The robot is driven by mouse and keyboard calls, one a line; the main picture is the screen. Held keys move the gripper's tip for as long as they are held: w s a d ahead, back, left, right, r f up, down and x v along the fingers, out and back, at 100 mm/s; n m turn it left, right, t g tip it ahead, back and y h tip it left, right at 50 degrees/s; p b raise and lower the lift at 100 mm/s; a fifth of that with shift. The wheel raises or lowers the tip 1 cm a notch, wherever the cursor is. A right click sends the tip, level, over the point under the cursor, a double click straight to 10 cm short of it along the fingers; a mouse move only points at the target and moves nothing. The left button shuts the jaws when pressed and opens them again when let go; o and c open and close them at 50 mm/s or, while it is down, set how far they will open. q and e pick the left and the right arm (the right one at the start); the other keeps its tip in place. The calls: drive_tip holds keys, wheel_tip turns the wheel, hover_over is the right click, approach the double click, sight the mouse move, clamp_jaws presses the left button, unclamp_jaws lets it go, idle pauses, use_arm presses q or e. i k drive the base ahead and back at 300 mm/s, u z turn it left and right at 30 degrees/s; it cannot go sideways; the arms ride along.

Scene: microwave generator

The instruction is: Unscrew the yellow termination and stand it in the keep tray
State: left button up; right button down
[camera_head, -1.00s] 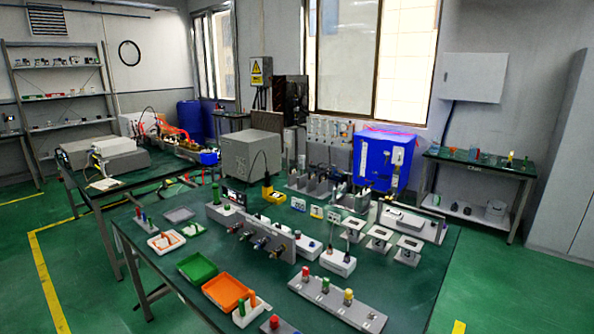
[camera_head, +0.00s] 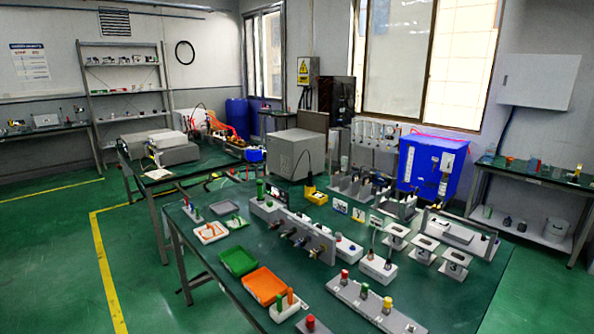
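A yellow cap (camera_head: 387,303) stands upright at the right of a grey block (camera_head: 352,296) near the table's front. A red cap (camera_head: 344,275) and a green cap (camera_head: 364,290) stand left of it on the same block. A grey upright panel (camera_head: 318,238) behind carries several dark and brassy fittings (camera_head: 300,240); one near its right end looks yellowish. I cannot tell which yellow piece is the termination. A green tray (camera_head: 238,262) and an orange tray (camera_head: 264,286) lie at the front left; which is the keep tray is unclear. Neither gripper is in view.
A white tray (camera_head: 210,233) and a small grey tray (camera_head: 219,208) lie at the table's left. A white holder with orange and green pegs (camera_head: 284,305) stands before the orange tray. White stands (camera_head: 424,249) fill the right rear. Bare green tabletop (camera_head: 465,296) shows at the right.

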sight(388, 301)
drive_tip(key=u, duration=3)
drive_tip(key=k, duration=1.55)
drive_tip(key=z, duration=1.9)
